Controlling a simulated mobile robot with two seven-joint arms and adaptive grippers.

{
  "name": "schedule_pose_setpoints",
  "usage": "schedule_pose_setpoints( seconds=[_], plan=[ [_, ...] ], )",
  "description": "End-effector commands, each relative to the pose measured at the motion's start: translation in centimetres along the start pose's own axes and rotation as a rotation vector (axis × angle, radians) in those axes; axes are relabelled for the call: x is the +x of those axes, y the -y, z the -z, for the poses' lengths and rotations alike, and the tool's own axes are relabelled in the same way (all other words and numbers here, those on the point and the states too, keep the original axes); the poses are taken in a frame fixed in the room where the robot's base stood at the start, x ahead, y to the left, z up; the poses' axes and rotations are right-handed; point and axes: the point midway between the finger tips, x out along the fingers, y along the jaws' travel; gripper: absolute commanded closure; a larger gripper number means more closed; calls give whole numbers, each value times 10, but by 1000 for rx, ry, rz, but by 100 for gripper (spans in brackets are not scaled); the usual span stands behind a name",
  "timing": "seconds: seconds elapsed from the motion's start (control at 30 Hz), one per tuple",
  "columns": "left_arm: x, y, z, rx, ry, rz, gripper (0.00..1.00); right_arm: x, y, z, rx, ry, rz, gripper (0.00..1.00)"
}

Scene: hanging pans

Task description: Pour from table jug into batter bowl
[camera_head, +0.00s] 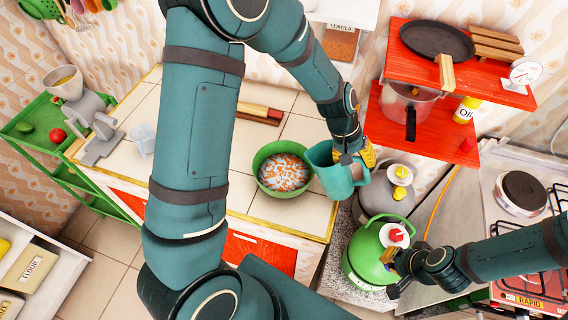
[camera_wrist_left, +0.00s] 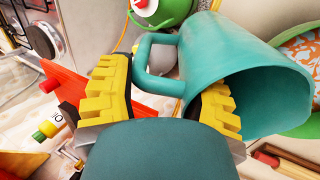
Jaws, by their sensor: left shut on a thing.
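The teal jug (camera_head: 335,181) is held in the air just right of the green batter bowl (camera_head: 281,189). It looks tilted, with its mouth towards the bowl. My left gripper (camera_head: 357,158) is shut on it at the handle side. In the left wrist view the handle (camera_wrist_left: 145,55) lies between the yellow fingers of my gripper (camera_wrist_left: 165,100). The bowl stands on the tiled counter and shows orange and white contents; part of it also shows in the wrist view (camera_wrist_left: 302,55). I see no stream. My right gripper (camera_head: 393,272) is beside the green gas bottle; its opening is unclear.
The tiled counter (camera_head: 250,145) has a red and yellow item (camera_head: 259,113) behind the bowl and a grinder (camera_head: 90,120) at the left. Red shelves (camera_head: 432,130) with a pan and pot stand right. Gas bottles (camera_head: 370,248) fill the gap before the stove (camera_head: 520,190).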

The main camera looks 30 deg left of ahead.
Motion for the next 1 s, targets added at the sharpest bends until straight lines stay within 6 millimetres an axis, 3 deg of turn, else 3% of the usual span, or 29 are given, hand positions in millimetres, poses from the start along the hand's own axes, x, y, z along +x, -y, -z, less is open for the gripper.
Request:
schedule_pose_setpoints(
  seconds=[0.6,1.0],
  plan=[
    [46,-11,1,7,-5,256,90,-1,0,0,0,0,0,100],
    [61,-16,2,4,-10,388,90,-1,0,0,0,0,0,100]
  ],
)
